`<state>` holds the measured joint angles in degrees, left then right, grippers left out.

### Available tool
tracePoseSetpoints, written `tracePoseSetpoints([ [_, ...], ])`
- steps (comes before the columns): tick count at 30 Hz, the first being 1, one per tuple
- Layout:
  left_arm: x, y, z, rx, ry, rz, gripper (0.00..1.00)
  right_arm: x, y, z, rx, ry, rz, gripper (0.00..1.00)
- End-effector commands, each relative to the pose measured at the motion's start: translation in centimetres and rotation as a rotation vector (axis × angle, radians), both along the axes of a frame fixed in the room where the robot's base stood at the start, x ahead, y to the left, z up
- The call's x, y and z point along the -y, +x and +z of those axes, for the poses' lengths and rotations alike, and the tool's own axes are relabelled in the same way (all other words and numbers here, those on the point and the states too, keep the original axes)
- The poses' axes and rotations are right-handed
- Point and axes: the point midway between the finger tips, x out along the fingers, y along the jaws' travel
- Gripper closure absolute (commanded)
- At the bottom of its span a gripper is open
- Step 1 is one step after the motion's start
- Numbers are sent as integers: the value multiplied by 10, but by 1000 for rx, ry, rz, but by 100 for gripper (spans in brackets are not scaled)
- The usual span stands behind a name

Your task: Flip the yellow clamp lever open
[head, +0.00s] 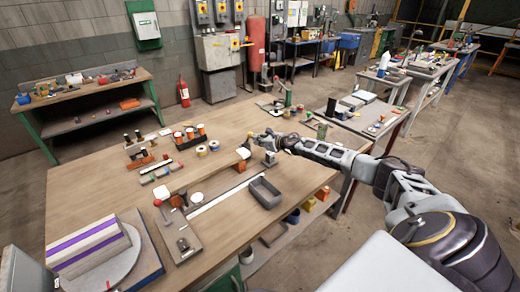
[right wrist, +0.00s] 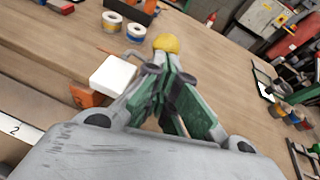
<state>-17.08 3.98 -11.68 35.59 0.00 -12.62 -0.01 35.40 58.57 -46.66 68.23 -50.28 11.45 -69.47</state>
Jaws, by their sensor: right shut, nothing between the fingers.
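The yellow rounded end of the clamp lever (right wrist: 166,43) shows just beyond my right fingertips in the right wrist view. The rest of the lever is hidden behind the fingers. My left gripper is not in view.
A white block (right wrist: 113,74) and an orange piece (right wrist: 87,97) sit left of my fingers. Tape rolls (right wrist: 136,31) stand beyond. On the wooden table (head: 110,180), a grey tray (head: 265,192) and a long ruler (head: 228,190) lie near the front edge.

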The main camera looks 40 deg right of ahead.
Motion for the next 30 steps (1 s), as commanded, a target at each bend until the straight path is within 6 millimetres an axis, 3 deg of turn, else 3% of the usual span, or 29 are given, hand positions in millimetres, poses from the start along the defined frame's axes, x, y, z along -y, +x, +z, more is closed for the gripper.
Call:
tracePoseSetpoints([
  [13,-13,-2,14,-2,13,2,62,-1,6,9,1,1,0,100],
  [30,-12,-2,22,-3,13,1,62,-2,25,27,2,-1,0,100],
])
